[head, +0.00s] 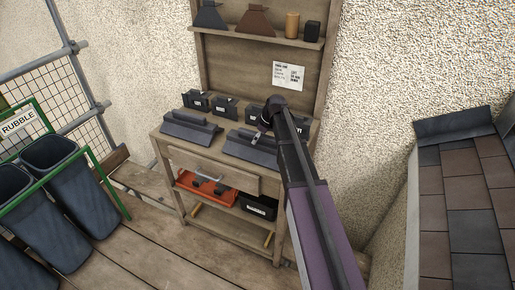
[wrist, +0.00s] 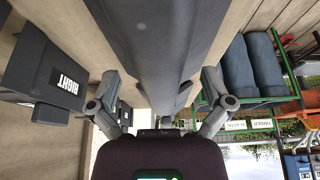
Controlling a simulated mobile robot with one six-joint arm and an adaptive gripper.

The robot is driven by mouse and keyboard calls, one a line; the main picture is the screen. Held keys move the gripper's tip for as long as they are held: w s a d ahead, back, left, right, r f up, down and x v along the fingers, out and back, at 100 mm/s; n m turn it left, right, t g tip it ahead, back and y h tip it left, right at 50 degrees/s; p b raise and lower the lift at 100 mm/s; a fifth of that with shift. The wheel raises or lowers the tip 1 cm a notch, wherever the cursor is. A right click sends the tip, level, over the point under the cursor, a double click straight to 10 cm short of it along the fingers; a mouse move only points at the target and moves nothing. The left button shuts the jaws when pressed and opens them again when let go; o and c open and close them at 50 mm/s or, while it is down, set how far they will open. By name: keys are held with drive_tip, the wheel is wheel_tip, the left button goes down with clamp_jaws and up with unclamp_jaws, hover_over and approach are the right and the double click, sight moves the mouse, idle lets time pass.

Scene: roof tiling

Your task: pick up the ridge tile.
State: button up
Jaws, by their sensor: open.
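Two dark grey pieces shaped like ridge tiles lie on the wooden bench top in the head view, one at the front left (head: 190,128) and one at the front right (head: 248,148). My gripper (head: 260,136) is at the right-hand one, partly hidden behind my arm. In the wrist view a long dark grey ridge tile (wrist: 158,35) runs between the spread fingers of my gripper (wrist: 160,98). The fingers stand apart on either side of it, and no grip on it shows. I cannot tell the exact height of the fingertips over it.
Several dark boxes stand along the bench's back; one labelled RIGHT (wrist: 45,70) is close to a finger. A shelf (head: 265,38) with small items is above. An orange tray (head: 207,190) lies below. Rubble bins (head: 65,185) stand left, a tiled roof (head: 465,200) right.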

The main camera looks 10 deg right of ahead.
drive_tip(key=shift+b+x, duration=0.8)
drive_tip(key=shift+x, duration=0.35)
drive_tip(key=c, duration=1.2)
drive_tip(key=shift+w+r+p, duration=0.1)
drive_tip(key=shift+r+p, duration=0.15)
drive_tip(key=shift+p, duration=0.05)
drive_tip(key=shift+r+p, duration=1.55)
drive_tip(key=s+d, duration=0.3)
drive_tip(key=d, duration=0.1)
drive_tip(key=s+d+r+p, duration=0.1)
drive_tip(key=s+d, duration=0.2)
drive_tip(key=s, duration=0.1)
drive_tip(key=s+d, duration=0.4)
drive_tip(key=shift+d+r, duration=0.2)
drive_tip(key=shift+d, duration=0.1)
